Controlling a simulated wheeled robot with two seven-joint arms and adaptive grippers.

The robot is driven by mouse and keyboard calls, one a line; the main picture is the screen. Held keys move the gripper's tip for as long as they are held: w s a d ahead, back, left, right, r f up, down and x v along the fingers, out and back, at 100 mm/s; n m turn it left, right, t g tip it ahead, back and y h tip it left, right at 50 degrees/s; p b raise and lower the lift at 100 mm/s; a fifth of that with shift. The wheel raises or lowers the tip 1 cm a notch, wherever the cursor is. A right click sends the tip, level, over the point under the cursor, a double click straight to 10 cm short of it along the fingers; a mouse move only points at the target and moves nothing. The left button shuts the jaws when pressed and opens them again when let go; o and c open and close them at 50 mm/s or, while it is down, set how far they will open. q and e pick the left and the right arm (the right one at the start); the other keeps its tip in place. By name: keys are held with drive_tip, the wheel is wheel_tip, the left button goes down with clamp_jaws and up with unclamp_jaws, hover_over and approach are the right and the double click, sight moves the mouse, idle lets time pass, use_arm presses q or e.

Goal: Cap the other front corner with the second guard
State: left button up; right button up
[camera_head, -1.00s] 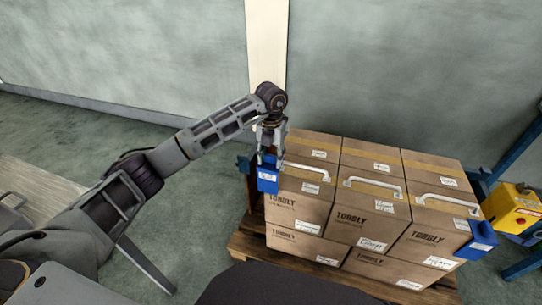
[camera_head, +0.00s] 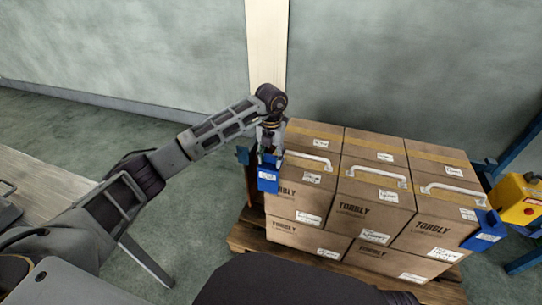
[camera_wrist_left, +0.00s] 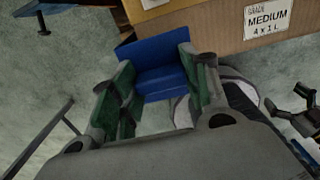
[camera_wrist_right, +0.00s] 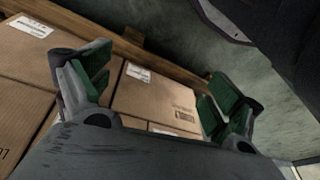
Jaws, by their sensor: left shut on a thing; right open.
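One blue corner guard (camera_head: 268,180) is in my left gripper (camera_head: 270,152), at the near left corner of the top cartons (camera_head: 370,206). In the left wrist view the fingers (camera_wrist_left: 155,75) are shut on this guard (camera_wrist_left: 157,62), which lies against or very close to the carton edge. I cannot tell whether it is fully seated. Another blue guard (camera_head: 484,232) sits on the front right corner. My right gripper is outside the head view. In the right wrist view it (camera_wrist_right: 155,85) is open and empty, with carton faces (camera_wrist_right: 148,100) beyond its fingers.
The cartons stand in two layers on a wooden pallet (camera_head: 250,240). White handles or straps (camera_head: 375,176) lie along their top edges. A yellow box (camera_head: 518,200) and blue frame (camera_head: 520,150) stand at right.

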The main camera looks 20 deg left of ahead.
use_arm(q)
drive_tip(key=shift+f+b, duration=0.35)
drive_tip(key=shift+f, duration=0.3)
drive_tip(key=shift+w+d+f, duration=0.1)
drive_tip(key=shift+d+f, duration=0.05)
drive_tip(key=shift+w+d+f+b, duration=0.3)
drive_tip(key=shift+f, duration=0.15)
use_arm(e)
drive_tip(key=shift+a+r, duration=0.15)
drive_tip(key=shift+r, duration=1.05)
use_arm(q)
drive_tip(key=o, duration=1.4)
drive_tip(key=shift+r, duration=5.95)
